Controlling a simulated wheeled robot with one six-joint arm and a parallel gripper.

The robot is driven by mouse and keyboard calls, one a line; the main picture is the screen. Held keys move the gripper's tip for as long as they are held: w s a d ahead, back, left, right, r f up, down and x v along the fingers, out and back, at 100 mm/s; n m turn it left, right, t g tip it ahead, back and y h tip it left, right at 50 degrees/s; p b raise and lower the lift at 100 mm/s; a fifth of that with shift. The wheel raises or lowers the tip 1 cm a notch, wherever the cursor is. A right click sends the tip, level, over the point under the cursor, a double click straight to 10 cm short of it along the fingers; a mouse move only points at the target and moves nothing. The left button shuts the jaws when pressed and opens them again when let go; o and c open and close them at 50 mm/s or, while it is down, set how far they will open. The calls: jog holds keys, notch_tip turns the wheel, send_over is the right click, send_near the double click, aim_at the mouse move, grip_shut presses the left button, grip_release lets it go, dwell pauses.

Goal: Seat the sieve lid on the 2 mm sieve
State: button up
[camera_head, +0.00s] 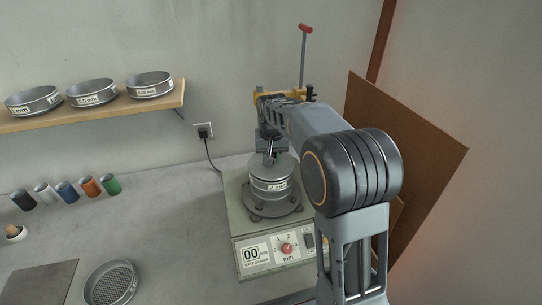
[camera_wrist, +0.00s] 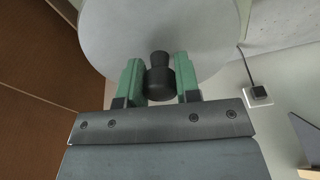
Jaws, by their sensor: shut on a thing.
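The grey round sieve lid (camera_head: 286,166) is over the labelled metal sieve (camera_head: 268,186) on the shaker (camera_head: 240,222). It looks level, and I cannot tell whether its rim is fully down on the sieve. My gripper (camera_head: 269,152) is above the lid, partly hidden by my arm. In the wrist view, the green fingers of my gripper (camera_wrist: 160,84) stand on both sides of the lid's dark knob (camera_wrist: 159,62) and are shut on it. The pale lid disc (camera_wrist: 120,30) fills the top of that view. The label's size is too small to read.
Several sieves (camera_head: 92,93) stand on a wall shelf (camera_head: 135,106) at left. Several coloured cylinders (camera_head: 67,191) and a loose sieve (camera_head: 111,282) are on the bench (camera_head: 165,220). A brown board (camera_head: 410,135) leans at right. A red-topped rod (camera_head: 304,50) rises behind the shaker.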

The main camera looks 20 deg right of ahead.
jog(key=shift+f, duration=0.45)
dwell(0.3)
jog(key=o, duration=1.1)
jog(key=shift+r, duration=0.15)
jog(key=r, duration=0.4)
jog(key=s+r, duration=0.1)
jog(key=r, duration=0.4)
jog(key=r+b, duration=0.1)
jog(key=r, duration=0.3)
jog(key=shift+s+a+r, duration=0.15)
jog(key=shift+s+r, duration=0.1)
jog(key=shift+s, duration=0.05)
